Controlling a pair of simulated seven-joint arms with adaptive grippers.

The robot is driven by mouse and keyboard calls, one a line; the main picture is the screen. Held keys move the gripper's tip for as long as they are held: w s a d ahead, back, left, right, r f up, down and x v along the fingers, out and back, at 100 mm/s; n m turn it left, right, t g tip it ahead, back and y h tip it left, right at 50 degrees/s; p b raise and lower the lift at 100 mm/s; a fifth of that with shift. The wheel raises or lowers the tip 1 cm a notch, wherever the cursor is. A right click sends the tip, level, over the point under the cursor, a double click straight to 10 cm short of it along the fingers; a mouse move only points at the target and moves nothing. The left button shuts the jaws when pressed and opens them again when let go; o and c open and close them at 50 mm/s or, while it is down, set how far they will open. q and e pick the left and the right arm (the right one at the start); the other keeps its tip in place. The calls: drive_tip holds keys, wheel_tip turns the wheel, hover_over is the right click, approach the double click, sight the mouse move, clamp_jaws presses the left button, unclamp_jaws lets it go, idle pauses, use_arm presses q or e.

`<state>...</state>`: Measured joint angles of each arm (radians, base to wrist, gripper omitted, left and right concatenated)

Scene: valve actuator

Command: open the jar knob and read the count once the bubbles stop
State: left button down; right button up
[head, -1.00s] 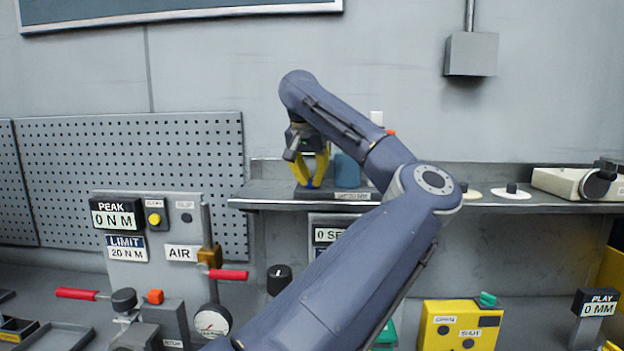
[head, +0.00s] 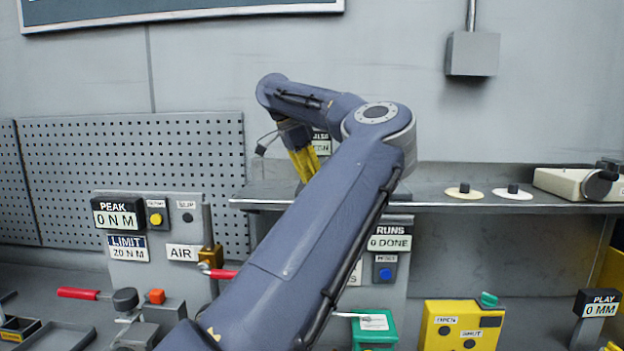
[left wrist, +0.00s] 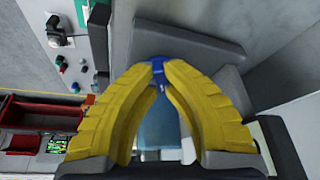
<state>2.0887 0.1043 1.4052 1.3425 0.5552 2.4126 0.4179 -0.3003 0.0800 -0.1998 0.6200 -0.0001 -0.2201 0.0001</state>
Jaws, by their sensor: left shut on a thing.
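My left gripper (head: 303,163), with yellow fingers, is at the wall shelf, its fingertips mostly hidden behind my arm in the head view. In the left wrist view, its fingertips (left wrist: 160,70) are closed together on a small blue knob (left wrist: 158,67). Most of the knob is hidden between the fingers. A pale blue, see-through jar (left wrist: 158,130) shows between and behind the fingers. In the head view my arm hides the jar and the knob. I cannot make out bubbles. My right gripper is not in view.
The shelf (head: 445,208) runs along the wall, with two small black-knobbed discs (head: 464,190) on its right part. Below stand a "RUNS 0 DONE" display (head: 389,236), a yellow open/shut box (head: 462,325) and a grey panel (head: 150,270) reading PEAK 0 N M.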

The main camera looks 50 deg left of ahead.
use_arm(q)
drive_tip(key=shift+m+g+h, duration=0.3)
drive_tip(key=shift+m+h, duration=0.3)
drive_tip(key=shift+m, duration=1.4)
drive_tip(key=c, duration=1.5)
unclamp_jaws()
drive_tip(key=shift+a, duration=0.1)
drive_tip(key=shift+o, duration=0.2)
drive_tip(key=v, duration=1.2)
drive_tip(key=shift+w, duration=0.15)
